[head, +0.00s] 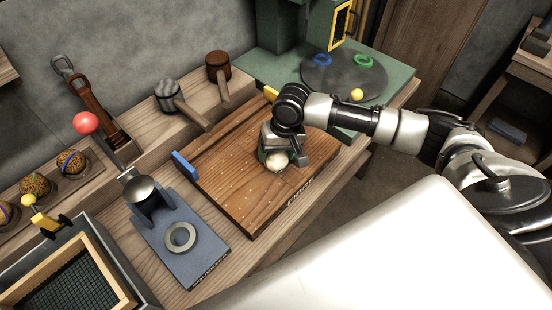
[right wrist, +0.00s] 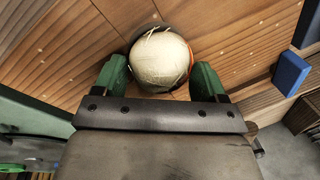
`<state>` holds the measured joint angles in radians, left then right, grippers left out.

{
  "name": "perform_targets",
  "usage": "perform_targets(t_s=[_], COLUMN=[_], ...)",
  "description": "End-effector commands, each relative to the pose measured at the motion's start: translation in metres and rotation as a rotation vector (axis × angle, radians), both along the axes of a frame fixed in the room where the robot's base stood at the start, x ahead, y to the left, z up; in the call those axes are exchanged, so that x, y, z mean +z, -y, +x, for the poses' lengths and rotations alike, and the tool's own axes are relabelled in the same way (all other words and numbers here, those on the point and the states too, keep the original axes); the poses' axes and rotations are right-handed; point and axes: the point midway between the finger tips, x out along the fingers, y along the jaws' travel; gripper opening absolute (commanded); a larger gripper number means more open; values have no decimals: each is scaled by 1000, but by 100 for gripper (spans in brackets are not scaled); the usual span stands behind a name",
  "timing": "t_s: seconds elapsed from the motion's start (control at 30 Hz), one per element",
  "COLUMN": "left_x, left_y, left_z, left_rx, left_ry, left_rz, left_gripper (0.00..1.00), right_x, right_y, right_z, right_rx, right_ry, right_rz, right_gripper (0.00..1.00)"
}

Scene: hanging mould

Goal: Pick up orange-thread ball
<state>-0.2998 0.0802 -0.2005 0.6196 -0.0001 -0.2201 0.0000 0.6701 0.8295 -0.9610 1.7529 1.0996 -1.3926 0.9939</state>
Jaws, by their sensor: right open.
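A cream ball (head: 277,162) rests on the brown wooden board (head: 235,200). In the right wrist view the ball (right wrist: 160,59) has loose pale strands on top, and a strip of orange shows at its right edge. My right gripper (head: 281,150) is over the board at the ball. Its green fingers (right wrist: 160,78) are open, one on each side of the ball's near part. I cannot tell whether they touch it. The ball's underside is hidden. My left gripper is in neither view.
Several brown wound balls (head: 71,162) sit in a wooden rack at left. A blue press (head: 180,262) with a metal ring and red-knobbed lever stands left of the board. Two mallets (head: 172,96) lie behind. A green machine with a round dark plate (head: 335,82) stands beyond.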

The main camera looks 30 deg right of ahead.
Motion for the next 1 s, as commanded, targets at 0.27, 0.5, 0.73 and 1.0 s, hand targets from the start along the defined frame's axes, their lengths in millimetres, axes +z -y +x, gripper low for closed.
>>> perform_targets(t_s=[0.27,0.5,0.73,1.0], left_x=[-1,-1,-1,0], left_y=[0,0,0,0], left_z=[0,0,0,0], left_rx=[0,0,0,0], left_ry=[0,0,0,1], left_rz=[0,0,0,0], left_gripper=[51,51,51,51], right_x=[-16,-16,-15,-4], right_y=[-3,-2,-2,-3], right_z=[0,0,0,1], right_rx=[0,0,0,1], right_ry=[0,0,1,2], right_rz=[-1,-1,0,0], right_gripper=[72,52,40,40])
